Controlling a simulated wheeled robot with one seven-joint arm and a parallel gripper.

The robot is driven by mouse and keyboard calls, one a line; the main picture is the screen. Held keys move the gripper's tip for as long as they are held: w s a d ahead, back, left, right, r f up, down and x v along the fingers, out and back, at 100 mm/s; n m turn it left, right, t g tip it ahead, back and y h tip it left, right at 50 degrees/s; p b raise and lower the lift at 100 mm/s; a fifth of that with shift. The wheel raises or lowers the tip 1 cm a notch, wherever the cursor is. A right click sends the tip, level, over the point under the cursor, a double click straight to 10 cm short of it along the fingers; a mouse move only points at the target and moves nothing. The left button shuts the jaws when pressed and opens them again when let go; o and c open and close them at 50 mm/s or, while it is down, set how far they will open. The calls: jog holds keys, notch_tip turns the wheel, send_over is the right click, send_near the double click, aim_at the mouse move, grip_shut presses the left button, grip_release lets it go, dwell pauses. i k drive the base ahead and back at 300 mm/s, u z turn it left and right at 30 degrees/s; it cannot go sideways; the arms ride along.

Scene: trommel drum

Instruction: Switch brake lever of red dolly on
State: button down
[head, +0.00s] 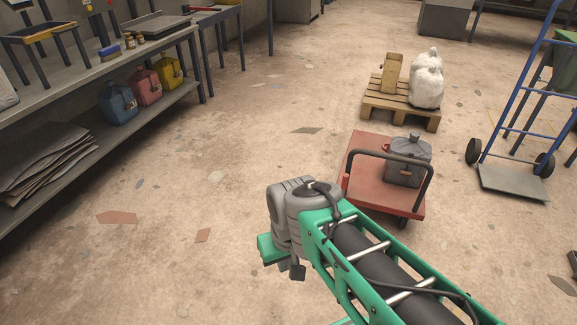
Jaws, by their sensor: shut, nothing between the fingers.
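A wooden pallet (376,104) with a white sack (427,82) and a tan block stands behind the dolly. A blue hand truck (513,180) stands at right. A workbench with a lower shelf (68,150) runs along the left. The floor between is open.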

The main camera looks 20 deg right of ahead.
aim_at(344, 186)
jog(key=u, duration=0.65)
jog(key=i, duration=2.4)
jog(key=z, duration=0.7)
jog(key=i, duration=0.7)
jog(key=z, duration=1.2)
jog(key=i, duration=0.5)
jog(key=z, duration=0.45)
